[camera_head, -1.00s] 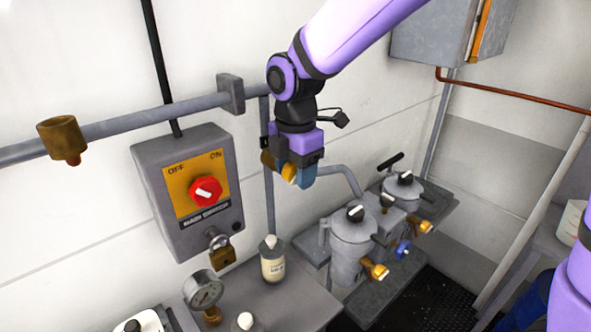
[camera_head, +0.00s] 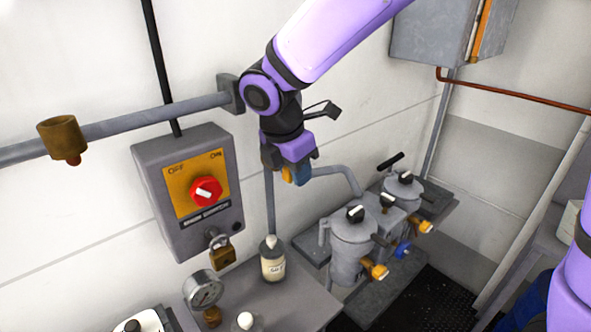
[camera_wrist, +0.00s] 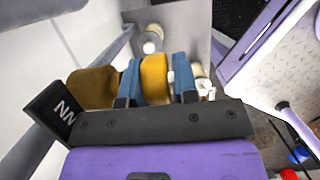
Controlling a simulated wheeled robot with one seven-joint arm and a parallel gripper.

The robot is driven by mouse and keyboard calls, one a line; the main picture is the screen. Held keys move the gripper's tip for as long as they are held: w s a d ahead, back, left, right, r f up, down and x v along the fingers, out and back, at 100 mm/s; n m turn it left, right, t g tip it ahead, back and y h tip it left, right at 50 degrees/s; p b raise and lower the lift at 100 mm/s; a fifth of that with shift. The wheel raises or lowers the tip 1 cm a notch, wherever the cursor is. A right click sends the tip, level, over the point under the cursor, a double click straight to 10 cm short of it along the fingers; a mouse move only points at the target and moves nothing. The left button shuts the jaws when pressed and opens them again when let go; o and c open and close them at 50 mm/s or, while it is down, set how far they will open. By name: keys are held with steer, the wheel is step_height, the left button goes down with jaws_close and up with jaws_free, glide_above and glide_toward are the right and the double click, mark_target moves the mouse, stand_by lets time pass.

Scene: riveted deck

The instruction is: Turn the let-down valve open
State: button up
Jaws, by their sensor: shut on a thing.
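The let-down valve shows in the wrist view as a brown brass body (camera_wrist: 92,88) with a yellow part (camera_wrist: 154,78) to its right. My gripper (camera_wrist: 157,80) has one blue finger on each side of the yellow part and is shut on it. In the head view my gripper (camera_head: 297,174) is at the vertical grey pipe, with a little of the yellow part (camera_head: 287,174) showing beside the blue finger. The brass body is hidden behind my wrist there. A black plate with white letters, only partly readable, shows left of the gripper in the wrist view (camera_wrist: 55,110).
A switch box (camera_head: 190,190) with a red knob is on the wall to the left. Below are a bottle (camera_head: 272,262), a pressure gauge (camera_head: 204,290) and a bench. Two grey filter housings (camera_head: 352,235) with yellow fittings stand to the right. A wall cabinet (camera_head: 432,30) hangs above.

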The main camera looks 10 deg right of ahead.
steer(key=t+h, duration=0.3)
steer(key=h, duration=0.1)
steer(key=shift+a+h, duration=0.1)
steer(key=shift+h, duration=0.3)
steer(key=shift+r, duration=0.1)
stand_by(0.3)
steer(key=o, duration=0.9)
steer(key=shift+s, duration=0.1)
